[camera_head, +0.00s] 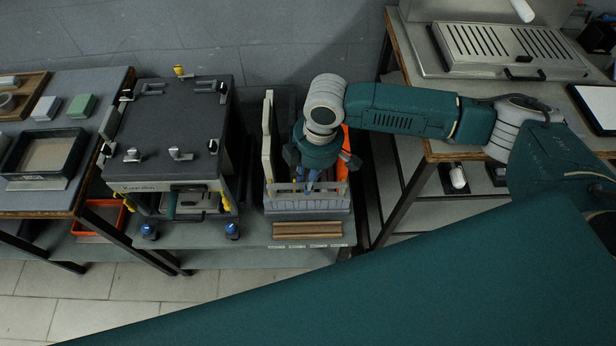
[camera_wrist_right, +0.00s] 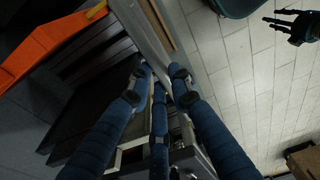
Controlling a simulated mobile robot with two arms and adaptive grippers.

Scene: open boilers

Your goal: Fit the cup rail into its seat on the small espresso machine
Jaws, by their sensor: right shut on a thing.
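The espresso machine (camera_head: 172,112) stands left of centre in the head view, with a dark top, several small metal fittings on it, a labelled front and blue feet. My right gripper (camera_head: 313,186) points down into a grey ribbed crate (camera_head: 310,206) to the right of the machine. A pale rail-like bar (camera_head: 285,187) with short posts crosses at its fingertips. In the right wrist view the blue fingers (camera_wrist_right: 158,82) are closed around a pale grey bar, which I take to be the rail; they hide part of it. Dark spread fingers (camera_wrist_right: 284,22), apparently my left gripper, show top right.
A cream panel (camera_head: 268,140) stands upright in the crate, and an orange piece (camera_head: 345,160) is at its right side. Brown strips (camera_head: 307,229) lie in front of the crate. Workbenches stand left and right, the right one with a slotted metal unit (camera_head: 500,45).

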